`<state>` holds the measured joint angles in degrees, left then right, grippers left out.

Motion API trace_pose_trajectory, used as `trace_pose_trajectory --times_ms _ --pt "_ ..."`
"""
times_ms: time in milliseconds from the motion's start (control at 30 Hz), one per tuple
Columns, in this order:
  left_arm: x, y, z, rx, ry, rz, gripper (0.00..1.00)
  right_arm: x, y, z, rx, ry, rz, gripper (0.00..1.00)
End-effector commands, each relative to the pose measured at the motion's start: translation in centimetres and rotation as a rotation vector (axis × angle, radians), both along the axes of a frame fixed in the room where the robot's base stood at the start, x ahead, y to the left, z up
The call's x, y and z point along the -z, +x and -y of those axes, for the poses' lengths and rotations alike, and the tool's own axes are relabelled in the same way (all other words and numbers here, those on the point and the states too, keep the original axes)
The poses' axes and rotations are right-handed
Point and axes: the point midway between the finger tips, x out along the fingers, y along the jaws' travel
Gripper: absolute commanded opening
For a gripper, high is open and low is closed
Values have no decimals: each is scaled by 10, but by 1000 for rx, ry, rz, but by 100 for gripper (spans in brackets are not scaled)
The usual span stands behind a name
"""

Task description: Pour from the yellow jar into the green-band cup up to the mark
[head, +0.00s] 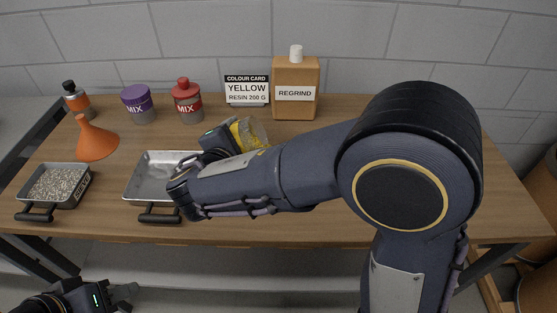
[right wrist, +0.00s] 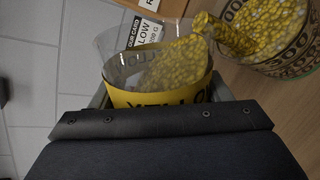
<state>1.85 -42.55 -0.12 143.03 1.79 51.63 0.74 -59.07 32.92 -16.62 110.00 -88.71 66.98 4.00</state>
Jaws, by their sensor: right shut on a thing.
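The yellow jar (right wrist: 135,98), clear with a yellow band, is held by my right gripper (right wrist: 158,100), which is shut on it. The jar is tilted, and yellow pellets run from its mouth in a stream. The stream reaches a clear cup (right wrist: 296,62) with dark number marks, which holds many yellow pellets. In the head view the jar (head: 250,132) shows partly behind my right arm, and the cup is hidden. My left gripper (head: 122,297) is low at the left, off the table; its jaw opening is unclear.
A colour card (head: 247,90) and a regrind bottle (head: 296,93) stand at the back. An empty tray (head: 150,176) and a pellet-filled tray (head: 84,190) sit in front.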

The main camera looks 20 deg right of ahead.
Motion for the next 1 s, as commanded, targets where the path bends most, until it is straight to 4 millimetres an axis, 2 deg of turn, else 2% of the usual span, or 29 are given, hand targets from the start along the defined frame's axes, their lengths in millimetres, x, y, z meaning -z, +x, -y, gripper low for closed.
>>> trace_pose_trajectory --times_ms 1000 --pt "13 0 0 0 0 0 36 2 0 1 0 61 19 36"
